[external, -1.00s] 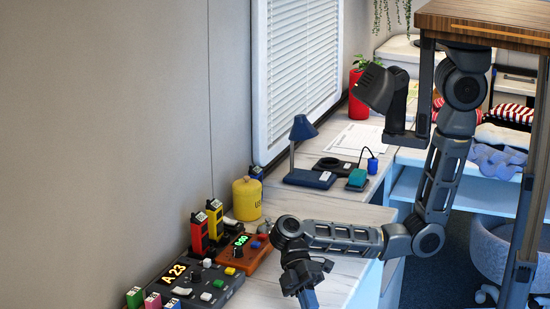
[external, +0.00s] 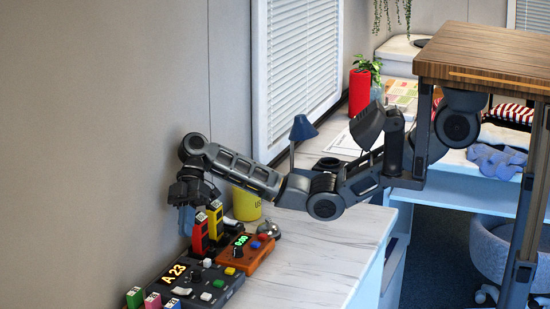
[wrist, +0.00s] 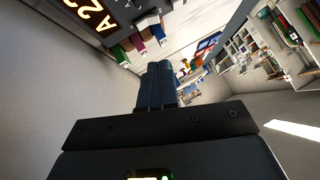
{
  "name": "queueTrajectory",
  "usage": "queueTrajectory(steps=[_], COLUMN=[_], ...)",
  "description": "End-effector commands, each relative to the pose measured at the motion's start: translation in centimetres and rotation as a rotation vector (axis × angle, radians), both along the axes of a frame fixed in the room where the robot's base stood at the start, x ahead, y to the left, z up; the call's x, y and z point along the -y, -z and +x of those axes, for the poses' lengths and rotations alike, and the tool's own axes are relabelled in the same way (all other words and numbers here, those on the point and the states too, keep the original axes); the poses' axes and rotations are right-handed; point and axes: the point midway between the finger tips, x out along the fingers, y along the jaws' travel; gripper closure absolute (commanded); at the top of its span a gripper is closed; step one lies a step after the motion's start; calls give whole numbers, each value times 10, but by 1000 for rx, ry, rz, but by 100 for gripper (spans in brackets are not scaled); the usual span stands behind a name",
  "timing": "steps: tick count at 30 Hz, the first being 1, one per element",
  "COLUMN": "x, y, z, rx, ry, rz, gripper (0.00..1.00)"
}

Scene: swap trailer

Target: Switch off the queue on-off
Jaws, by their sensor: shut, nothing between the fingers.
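The black queue box (external: 212,296) stands on the counter in the lower part of the external view. Its display (external: 175,273) is lit and reads "A 23". It has a dark knob, several buttons and small switches; which one is the on-off I cannot tell. The display also shows in the wrist view (wrist: 95,14), at the top left. My gripper (external: 187,222) is shut and empty, with blue fingers pointing down. It hangs by the wall, behind the box and close to the red holder. In the wrist view its fingers (wrist: 155,88) are together, apart from the box.
Red (external: 200,234) and yellow (external: 215,220) holders stand behind the box. An orange box (external: 252,252) with a lit green display sits beside it, with a bell (external: 269,230) and a yellow canister (external: 245,205) behind. Green and pink blocks stand at the front left. The counter to the right is clear.

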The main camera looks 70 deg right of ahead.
Motion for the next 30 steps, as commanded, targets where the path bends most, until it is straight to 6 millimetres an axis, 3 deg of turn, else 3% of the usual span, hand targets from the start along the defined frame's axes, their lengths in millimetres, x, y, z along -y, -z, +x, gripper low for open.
queueTrajectory(steps=[4, 17, 30], x=[5, 2, -49], y=[-6, -4, 45], z=[8, 7, -12], rx=[13, 14, 11], ry=[2, 1, -1], rz=[-1, 0, -2], gripper=[100, 100, 100])
